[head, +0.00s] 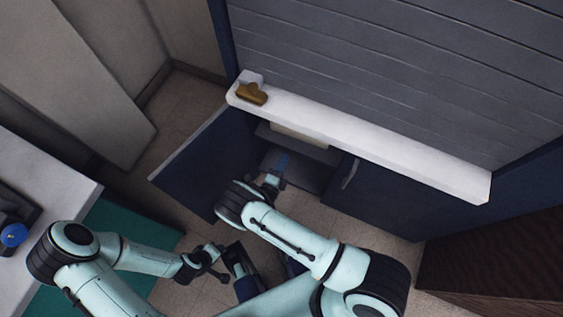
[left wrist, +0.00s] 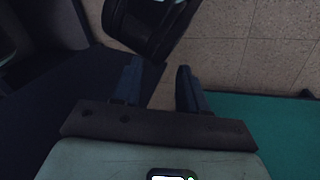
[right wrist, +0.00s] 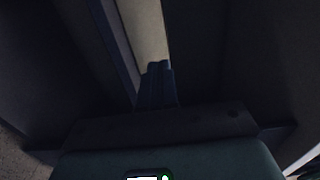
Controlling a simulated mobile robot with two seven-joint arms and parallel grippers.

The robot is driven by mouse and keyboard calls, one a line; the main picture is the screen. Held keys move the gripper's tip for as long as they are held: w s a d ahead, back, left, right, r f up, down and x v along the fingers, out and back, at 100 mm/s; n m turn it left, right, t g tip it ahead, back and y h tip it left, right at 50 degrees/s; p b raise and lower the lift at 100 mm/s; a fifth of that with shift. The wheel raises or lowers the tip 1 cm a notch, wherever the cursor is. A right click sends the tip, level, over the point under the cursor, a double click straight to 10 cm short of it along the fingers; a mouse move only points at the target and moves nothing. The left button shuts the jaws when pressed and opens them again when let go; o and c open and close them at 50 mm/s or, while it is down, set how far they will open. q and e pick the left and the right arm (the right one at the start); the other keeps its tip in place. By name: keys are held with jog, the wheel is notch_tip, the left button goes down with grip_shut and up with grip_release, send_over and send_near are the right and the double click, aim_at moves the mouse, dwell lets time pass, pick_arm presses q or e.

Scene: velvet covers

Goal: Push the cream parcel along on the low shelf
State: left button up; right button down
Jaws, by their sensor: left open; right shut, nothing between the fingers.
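The cream parcel (head: 300,137) shows as a pale strip inside the open dark blue cabinet, on a grey shelf (head: 322,154). The white top above hides part of it. My right gripper (head: 281,163) reaches into the cabinet, shut and empty. In the right wrist view its closed fingers (right wrist: 156,70) point at the cream parcel (right wrist: 144,28), their tips overlapping its near end; I cannot tell if they touch. My left gripper (head: 222,262) is low outside the cabinet. In the left wrist view its fingers (left wrist: 161,88) are apart with nothing between them.
Open cabinet doors stand to the left (head: 200,168) and right (head: 375,195) of my right arm. The white top (head: 370,147) overhangs the opening and carries a brown object (head: 251,94). A white counter with a teal front (head: 125,228) is at the left.

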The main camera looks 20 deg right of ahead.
aim_at(297, 133)
jog(key=b+x, duration=0.1)
jog(key=x, duration=0.8)
jog(key=shift+w+d, duration=0.15)
jog(key=shift+d, duration=0.1)
pick_arm(q)
jog(key=shift+w+a+f+t, duration=0.15)
jog(key=shift+w+a+f, duration=0.1)
jog(key=shift+w+f, duration=0.15)
jog(key=shift+w+a+f+t, duration=0.15)
jog(key=shift+w+a+f, duration=0.1)
jog(key=shift+w, duration=0.25)
pick_arm(e)
jog(key=shift+d, duration=0.1)
